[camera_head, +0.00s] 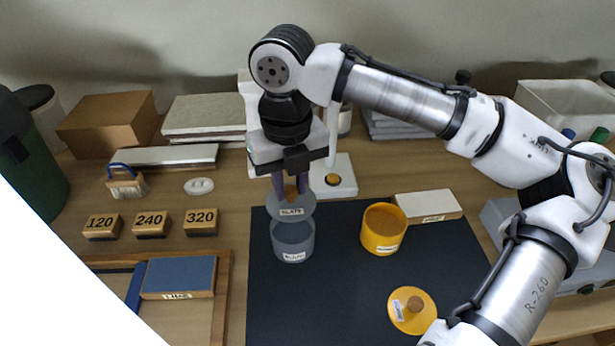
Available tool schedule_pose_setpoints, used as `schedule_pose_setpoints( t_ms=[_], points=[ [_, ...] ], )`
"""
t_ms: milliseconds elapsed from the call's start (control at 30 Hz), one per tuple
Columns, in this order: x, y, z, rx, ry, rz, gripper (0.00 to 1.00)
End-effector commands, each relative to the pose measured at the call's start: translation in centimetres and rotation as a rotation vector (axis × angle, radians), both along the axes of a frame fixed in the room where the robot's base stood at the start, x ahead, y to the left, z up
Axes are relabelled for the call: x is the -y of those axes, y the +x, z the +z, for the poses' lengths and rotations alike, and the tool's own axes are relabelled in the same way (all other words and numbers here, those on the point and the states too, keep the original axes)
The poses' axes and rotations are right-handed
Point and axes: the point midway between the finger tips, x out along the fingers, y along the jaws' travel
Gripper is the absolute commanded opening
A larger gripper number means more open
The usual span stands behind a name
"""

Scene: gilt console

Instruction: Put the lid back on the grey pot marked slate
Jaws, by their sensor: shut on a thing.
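The grey pot (292,242) stands upright on the dark mat (330,310), open at the top, with a small white label on its front. My gripper (290,190) points down above it, shut on the knob of the grey lid (291,208), whose label reads SLATE. The lid is tilted towards the camera and appears to be over the pot's back rim. The frame does not clearly show whether lid and rim touch. The knob is mostly hidden between the fingers.
A yellow pot (384,229) stands open to the right, its yellow lid (411,309) lying nearer the front. A white box (430,206) lies behind it. Numbered blocks (151,224) and a wooden tray (225,300) are at left. The mat's front middle is clear.

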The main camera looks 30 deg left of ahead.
Motion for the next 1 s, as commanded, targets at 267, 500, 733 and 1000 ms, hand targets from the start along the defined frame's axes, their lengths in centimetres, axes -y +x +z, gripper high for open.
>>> schedule_pose_setpoints(
  t_ms=[267, 500, 733, 1000],
  points=[
    [0.1, 0.1, -1.8, 0.002, 0.000, -0.003, 0.01],
    [0.0, 0.1, -3.8, 0.002, 0.000, -0.004, 0.01],
    [0.0, 0.0, -5.5, -0.002, 0.001, -0.002, 0.01],
    [0.1, 0.0, -6.3, 0.000, 0.000, -0.003, 0.01]
  ],
)
